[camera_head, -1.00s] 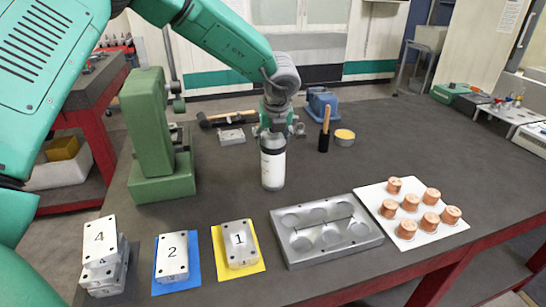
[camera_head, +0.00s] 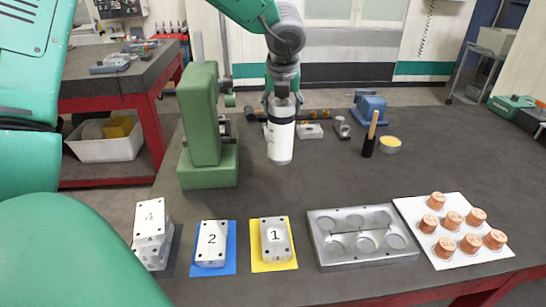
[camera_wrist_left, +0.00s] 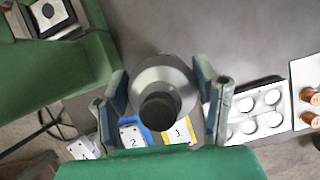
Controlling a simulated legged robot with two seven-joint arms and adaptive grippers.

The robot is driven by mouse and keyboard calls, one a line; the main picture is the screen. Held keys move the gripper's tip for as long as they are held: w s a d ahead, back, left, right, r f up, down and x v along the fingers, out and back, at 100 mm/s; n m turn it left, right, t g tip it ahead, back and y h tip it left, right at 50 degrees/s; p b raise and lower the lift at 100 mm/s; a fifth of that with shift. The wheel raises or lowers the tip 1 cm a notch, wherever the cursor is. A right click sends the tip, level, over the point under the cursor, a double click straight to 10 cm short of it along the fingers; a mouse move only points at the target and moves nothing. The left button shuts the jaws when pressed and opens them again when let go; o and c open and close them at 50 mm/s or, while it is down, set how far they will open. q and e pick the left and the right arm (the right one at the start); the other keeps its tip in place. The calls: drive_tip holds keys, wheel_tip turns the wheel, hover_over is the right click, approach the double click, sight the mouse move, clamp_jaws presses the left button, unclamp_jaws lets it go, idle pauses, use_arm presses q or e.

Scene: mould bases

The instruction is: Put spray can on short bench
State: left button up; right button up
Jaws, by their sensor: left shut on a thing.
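The spray can (camera_head: 281,143) is a white cylinder with a black band near its top, held upright over the dark table. My left gripper (camera_head: 282,93) is shut around its upper part from above. In the left wrist view the can (camera_wrist_left: 160,78) sits between the two fingers of my left gripper (camera_wrist_left: 165,97). I cannot tell how far its base is above the table. My right gripper is not in view.
A green press (camera_head: 202,125) stands just left of the can. Numbered metal blocks (camera_head: 211,243), a mould base (camera_head: 362,237) and copper parts on a white board (camera_head: 452,232) line the front. A blue vise (camera_head: 370,108) and small tools stand behind.

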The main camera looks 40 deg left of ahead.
use_arm(q)
drive_tip(key=s+a+f+b, duration=0.1)
drive_tip(key=s+f, duration=0.3)
drive_tip(key=f, duration=0.6)
drive_tip(key=shift+a+f, duration=0.15)
drive_tip(key=shift+a, duration=0.35)
drive_tip(key=shift+f, duration=0.1)
drive_tip(key=o, duration=1.7)
drive_tip(key=p+v, duration=0.1)
drive_tip(key=v, duration=1.1)
drive_tip(key=shift+a, duration=0.15)
